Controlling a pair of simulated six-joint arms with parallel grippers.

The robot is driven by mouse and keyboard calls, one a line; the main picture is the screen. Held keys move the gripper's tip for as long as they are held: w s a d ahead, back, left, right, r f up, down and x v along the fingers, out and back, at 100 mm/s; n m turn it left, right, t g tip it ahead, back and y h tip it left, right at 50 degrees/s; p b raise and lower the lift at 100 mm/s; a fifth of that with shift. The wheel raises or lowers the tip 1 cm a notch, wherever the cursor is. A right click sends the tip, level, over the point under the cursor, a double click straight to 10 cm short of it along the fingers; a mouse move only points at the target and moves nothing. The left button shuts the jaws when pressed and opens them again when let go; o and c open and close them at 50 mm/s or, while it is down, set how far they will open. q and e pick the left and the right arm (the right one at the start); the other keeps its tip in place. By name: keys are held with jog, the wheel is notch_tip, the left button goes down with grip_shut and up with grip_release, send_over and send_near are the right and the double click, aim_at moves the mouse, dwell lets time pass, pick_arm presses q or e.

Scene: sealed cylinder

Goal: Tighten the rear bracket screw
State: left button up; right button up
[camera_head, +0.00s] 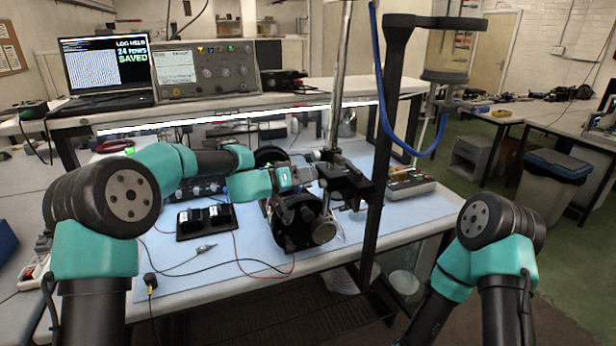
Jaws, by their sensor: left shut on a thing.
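A black bracket (346,180) is clamped on an upright steel post (341,75) at the bench's middle. My left gripper (303,174) reaches in from the left, at the bracket's left side. It is shut on a small part there, which appears to be the rear bracket screw; the fingers hide most of it. A dark cylinder body (291,232) with a silver round end piece (324,229) sits just below the gripper on the blue mat. My right arm stands at the lower right, and its gripper is out of view.
A black tray (204,221) and a thin probe with cables (203,249) lie on the blue mat (225,268). A black upright (384,140) with a blue hose (377,60) stands right of the bracket. A grey box (409,186) sits behind it.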

pick_arm(q)
jog(key=shift+a+m, duration=0.15)
jog(key=shift+m, duration=0.35)
jog(key=o, duration=0.7)
jog(key=shift+a, duration=0.1)
jog(key=shift+o, duration=1.2)
jog(key=v, duration=1.7)
jog(key=shift+s, duration=0.15)
jog(key=shift+f, duration=0.1)
